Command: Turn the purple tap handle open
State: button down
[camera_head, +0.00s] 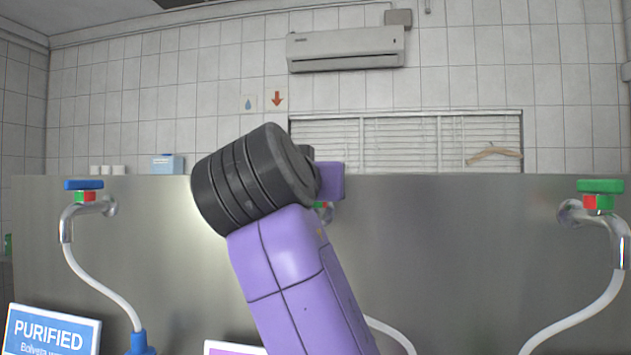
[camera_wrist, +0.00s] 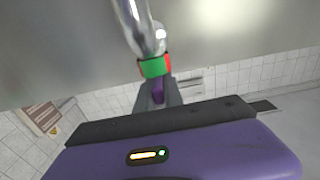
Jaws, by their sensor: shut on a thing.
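In the wrist view, the purple tap handle (camera_wrist: 157,92) is a small flat piece between the two grey fingers of my gripper (camera_wrist: 158,94). The fingers are shut on it. A green and red collar (camera_wrist: 154,67) sits against the handle, with the shiny metal tap pipe (camera_wrist: 142,25) beyond it. Much of the handle is hidden by the fingers. In the head view, my purple and black arm covers the handle and the fingertips. Only a bit of the collar (camera_head: 323,207) shows past the arm.
A blue-handled tap (camera_head: 84,185) is at the left and a green-handled tap (camera_head: 600,187) at the right, both on the steel panel (camera_head: 450,260). A white hose (camera_head: 390,335) hangs below my arm. A PURIFIED sign (camera_head: 50,332) stands lower left.

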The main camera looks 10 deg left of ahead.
jog(key=shift+f, duration=0.1)
jog(key=c, duration=1.5)
grip_release()
jog(key=shift+o, duration=0.2)
jog(key=s+b, duration=0.2)
jog(key=s, duration=0.5)
jog(key=shift+s+a, duration=0.2)
jog(key=shift+s, duration=0.15)
jog(key=shift+b, duration=0.3)
